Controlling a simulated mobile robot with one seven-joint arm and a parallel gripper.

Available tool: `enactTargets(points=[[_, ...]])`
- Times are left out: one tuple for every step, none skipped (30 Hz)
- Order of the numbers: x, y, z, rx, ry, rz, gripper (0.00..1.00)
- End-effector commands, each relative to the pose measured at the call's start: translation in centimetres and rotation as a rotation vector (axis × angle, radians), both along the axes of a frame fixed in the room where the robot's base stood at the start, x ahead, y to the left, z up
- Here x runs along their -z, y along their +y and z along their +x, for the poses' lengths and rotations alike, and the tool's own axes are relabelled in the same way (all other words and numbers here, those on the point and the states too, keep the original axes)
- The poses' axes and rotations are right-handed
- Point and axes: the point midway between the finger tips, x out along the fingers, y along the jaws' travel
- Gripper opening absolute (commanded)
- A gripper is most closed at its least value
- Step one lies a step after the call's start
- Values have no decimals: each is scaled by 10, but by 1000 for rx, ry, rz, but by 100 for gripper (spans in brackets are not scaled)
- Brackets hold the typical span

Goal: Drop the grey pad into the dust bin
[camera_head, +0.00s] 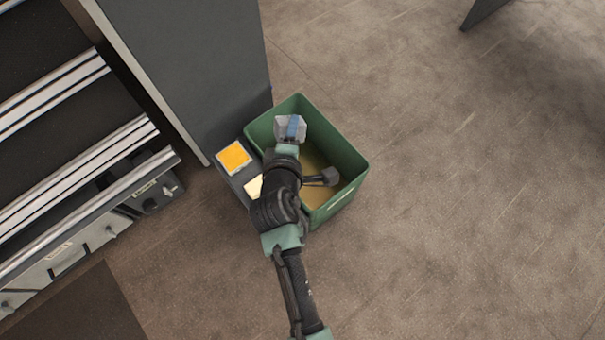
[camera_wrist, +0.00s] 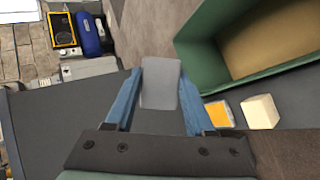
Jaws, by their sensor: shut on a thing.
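The grey pad (camera_wrist: 160,84) is a light grey slab held between my gripper's two blue fingers. My gripper (camera_wrist: 160,75) is shut on it. In the head view the pad (camera_head: 281,128) and gripper (camera_head: 292,127) appear over the upper left part of the dust bin. The dust bin (camera_head: 348,190) is a green open-topped box with a tan inside, standing on the floor. My arm crosses over its left side and hides part of it. In the wrist view the bin (camera_wrist: 203,48) is at the upper right, to the side of the pad.
A dark grey panel (camera_head: 205,65) stands close to the bin's upper left. An orange-faced item (camera_head: 233,156) and a cream block (camera_head: 253,186) are beside the bin's left wall. Metal-railed machinery (camera_head: 75,195) fills the left. The floor to the right is clear.

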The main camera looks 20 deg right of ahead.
Motion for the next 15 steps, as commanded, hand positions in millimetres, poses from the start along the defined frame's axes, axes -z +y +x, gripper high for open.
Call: enactTargets(points=[[34,-9,6,30,-1,-2,10],[44,-14,9,47,-1,-1,10],[58,-20,13,68,-1,-2,10],[68,-25,16,83,-1,0,10],[77,-30,18,98,-1,-1,10],[87,-35,21,116,-2,-1,10],[95,-40,23,128,-1,-1,10],[101,-44,25,140,-2,-2,10],[109,-48,27,153,-1,0,10],[114,-51,29,161,-2,-1,10],[118,-54,30,170,-3,-1,10],[123,-57,31,178,-2,-1,10],[125,-59,32,183,-2,-1,10],[127,-61,33,188,-2,0,10],[129,-62,34,193,-2,0,10]])
